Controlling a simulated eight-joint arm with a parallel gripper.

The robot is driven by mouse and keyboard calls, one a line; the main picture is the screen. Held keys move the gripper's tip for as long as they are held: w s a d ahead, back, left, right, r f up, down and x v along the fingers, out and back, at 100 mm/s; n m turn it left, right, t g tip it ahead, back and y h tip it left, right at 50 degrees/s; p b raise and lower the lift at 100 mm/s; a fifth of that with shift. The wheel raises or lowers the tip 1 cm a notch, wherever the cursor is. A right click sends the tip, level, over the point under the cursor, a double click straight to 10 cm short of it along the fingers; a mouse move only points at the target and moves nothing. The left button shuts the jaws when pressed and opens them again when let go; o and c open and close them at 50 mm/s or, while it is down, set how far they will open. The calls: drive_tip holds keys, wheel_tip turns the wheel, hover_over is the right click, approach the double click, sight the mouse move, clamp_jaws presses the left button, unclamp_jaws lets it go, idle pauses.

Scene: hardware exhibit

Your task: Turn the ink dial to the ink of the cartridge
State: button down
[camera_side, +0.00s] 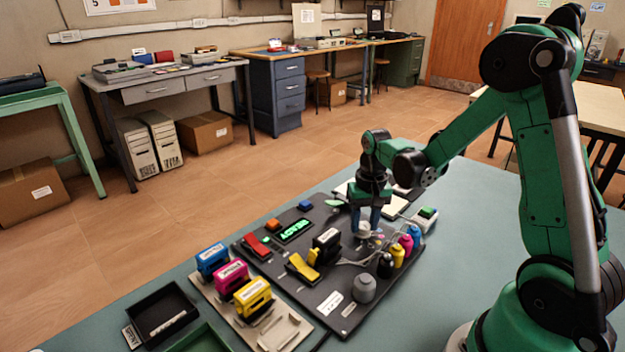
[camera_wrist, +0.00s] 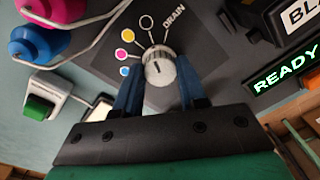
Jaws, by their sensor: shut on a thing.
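The ink dial (camera_wrist: 158,68) is a pale ribbed knob on the dark board, seen in the wrist view, with a short dark mark on its top. Cyan, yellow and magenta dots, a dark white-ringed dot (camera_wrist: 147,22) and the word DRAIN arc around its far side. I cannot tell exactly which label the mark points at. My gripper (camera_wrist: 158,84) is shut on the dial, a blue finger on each side; in the side view, it (camera_side: 366,222) reaches straight down. A black cartridge (camera_side: 326,243) stands on the board; its label, partly cut off, begins "BLA" in the wrist view.
A lit READY display (camera_side: 294,231) is on the board. Black, yellow, magenta and cyan ink bottles (camera_side: 397,256) with tubes stand right of the dial. Cyan, magenta and yellow cartridges stand on a rack (camera_side: 288,333). A green-button box (camera_side: 425,219) is behind the bottles.

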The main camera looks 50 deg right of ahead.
sight(365, 224)
idle(0.3)
drive_tip(key=shift+c, duration=2.4)
unclamp_jaws()
drive_tip(key=shift+r, duration=0.1)
drive_tip(key=shift+r, duration=2.75)
drive_tip(key=s+a+r+n+t, duration=0.2)
drive_tip(key=a+r+n+t, duration=0.1)
drive_tip(key=a, duration=0.3)
drive_tip(key=s+a+r+n+t, duration=0.1)
drive_tip(key=a+r+n+t, duration=0.2)
drive_tip(key=a, duration=0.3)
drive_tip(key=shift+s+a+r+n+t, duration=0.15)
drive_tip(key=shift+s+a+n+t, duration=0.2)
drive_tip(key=shift+n+t, duration=0.25)
